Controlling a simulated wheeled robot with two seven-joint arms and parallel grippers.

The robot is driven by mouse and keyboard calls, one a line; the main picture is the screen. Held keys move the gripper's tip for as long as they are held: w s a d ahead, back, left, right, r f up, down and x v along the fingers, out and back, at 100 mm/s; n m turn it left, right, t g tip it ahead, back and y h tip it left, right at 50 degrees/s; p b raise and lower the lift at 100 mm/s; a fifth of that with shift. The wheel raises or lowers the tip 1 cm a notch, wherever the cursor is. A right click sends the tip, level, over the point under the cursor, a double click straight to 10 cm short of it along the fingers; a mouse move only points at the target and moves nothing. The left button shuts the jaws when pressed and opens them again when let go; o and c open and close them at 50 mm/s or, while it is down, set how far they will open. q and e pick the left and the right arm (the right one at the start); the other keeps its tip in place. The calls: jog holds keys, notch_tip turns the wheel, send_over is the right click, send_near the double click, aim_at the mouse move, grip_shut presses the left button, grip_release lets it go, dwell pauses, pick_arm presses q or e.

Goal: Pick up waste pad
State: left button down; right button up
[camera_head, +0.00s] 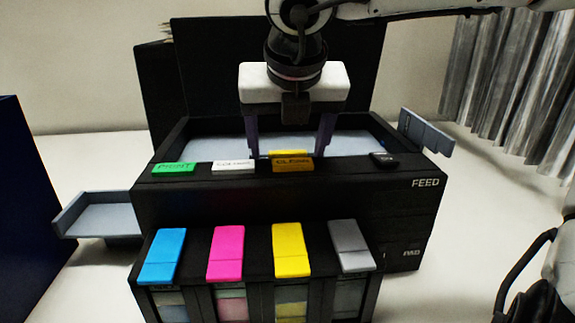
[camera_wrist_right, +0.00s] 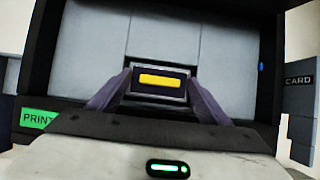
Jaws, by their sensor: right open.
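A dark block with a yellow bar on its face (camera_wrist_right: 160,80), which I take to be the waste pad, sits at the pale bed of the black printer (camera_head: 300,205). In the head view only its yellow part (camera_head: 290,153) shows, just behind the orange button. My right gripper (camera_head: 286,154) points down over the printer. Its purple fingers are spread wide, one on each side of the block. In the right wrist view the fingers flank the block; whether they touch it I cannot tell. My left gripper is not in view.
Green (camera_head: 174,168), white (camera_head: 233,167) and orange (camera_head: 292,165) buttons and a black knob (camera_head: 384,159) line the printer's front edge. The raised black lid (camera_head: 210,70) stands behind. Blue, magenta, yellow and grey tank caps sit in front. A side tray (camera_head: 100,215) sticks out left.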

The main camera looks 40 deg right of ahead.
jog(key=c, duration=1.2)
jog(key=shift+r, duration=0.1)
